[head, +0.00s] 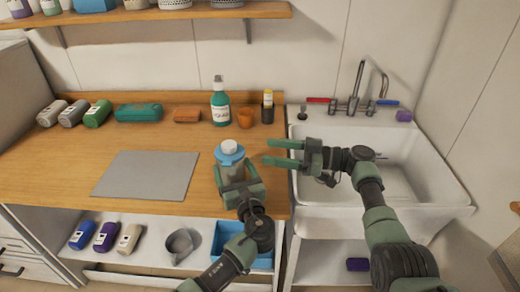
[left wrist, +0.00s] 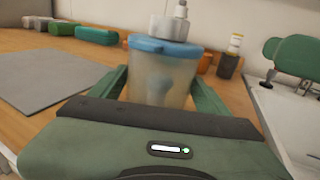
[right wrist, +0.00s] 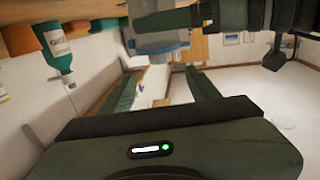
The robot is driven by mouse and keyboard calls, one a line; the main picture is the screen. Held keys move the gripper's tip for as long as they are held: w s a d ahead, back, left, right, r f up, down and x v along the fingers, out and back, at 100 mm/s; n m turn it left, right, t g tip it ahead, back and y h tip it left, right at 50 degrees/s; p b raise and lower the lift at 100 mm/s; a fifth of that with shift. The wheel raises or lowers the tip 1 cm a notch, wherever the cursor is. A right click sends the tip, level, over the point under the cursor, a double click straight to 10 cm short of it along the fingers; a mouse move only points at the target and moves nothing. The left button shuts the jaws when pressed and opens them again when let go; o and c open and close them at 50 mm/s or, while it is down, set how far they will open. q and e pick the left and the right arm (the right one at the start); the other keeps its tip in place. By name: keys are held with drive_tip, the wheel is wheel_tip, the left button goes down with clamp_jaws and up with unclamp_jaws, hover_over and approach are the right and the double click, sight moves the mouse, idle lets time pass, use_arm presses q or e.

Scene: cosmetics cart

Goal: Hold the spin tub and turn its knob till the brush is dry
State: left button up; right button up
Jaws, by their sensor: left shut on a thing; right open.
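The spin tub (head: 231,168) stands near the front right of the wooden counter, a cloudy clear cup with a blue lid and a white knob (head: 229,146) on top. My left gripper (head: 235,175) is shut on the tub's sides; in the left wrist view the tub (left wrist: 160,80) sits upright between its fingers. A blurred bluish shape shows inside; I cannot tell whether it is the brush or how wet it is. My right gripper (head: 268,152) is open and empty, right of the tub at about lid height, its fingers pointing toward it and apart from the knob.
A grey mat (head: 147,175) lies to the left. The white sink (head: 440,190) is at right, under my right arm.

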drive_tip(key=shift+d, duration=0.3)
